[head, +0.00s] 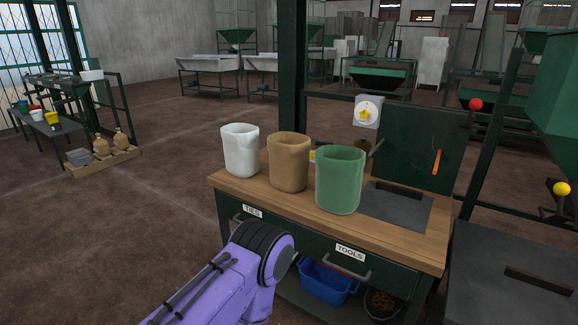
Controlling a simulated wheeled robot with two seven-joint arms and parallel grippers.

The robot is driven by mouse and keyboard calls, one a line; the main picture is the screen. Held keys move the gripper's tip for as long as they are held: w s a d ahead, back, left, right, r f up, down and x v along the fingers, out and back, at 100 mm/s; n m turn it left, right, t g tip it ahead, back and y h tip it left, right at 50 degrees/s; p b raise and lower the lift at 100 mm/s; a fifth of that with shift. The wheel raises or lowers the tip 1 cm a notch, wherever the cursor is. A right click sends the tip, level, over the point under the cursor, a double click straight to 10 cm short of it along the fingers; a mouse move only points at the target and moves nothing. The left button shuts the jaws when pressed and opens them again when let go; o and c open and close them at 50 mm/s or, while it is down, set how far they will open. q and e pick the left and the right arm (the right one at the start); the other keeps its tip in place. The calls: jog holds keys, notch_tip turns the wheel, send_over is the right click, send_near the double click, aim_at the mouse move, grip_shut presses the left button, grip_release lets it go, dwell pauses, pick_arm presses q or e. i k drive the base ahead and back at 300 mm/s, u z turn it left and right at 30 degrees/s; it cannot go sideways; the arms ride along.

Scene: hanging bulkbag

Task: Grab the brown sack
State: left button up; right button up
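The brown sack (288,163) stands upright and open-topped on the wooden workbench (404,248). It is between the white sack (240,150) on its left and the green sack (339,180) on its right. The green sack stands slightly nearer to me and close beside the brown one. A purple arm link of mine with a black rounded joint rises from the bottom, in front of the bench. No gripper fingers show, and nothing touches the brown sack.
The bench has drawers labelled TIES (252,211) and TOOLS (350,252), with a blue bin (328,283) below. A dark green post (291,70) stands behind the sacks. Small tied brown bags (121,139) sit on a pallet at left. The floor left of the bench is clear.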

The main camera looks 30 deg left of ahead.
aim_at(289, 152)
jog(key=u, duration=2.35)
jog(key=i, duration=2.25)
jog(key=z, duration=2.15)
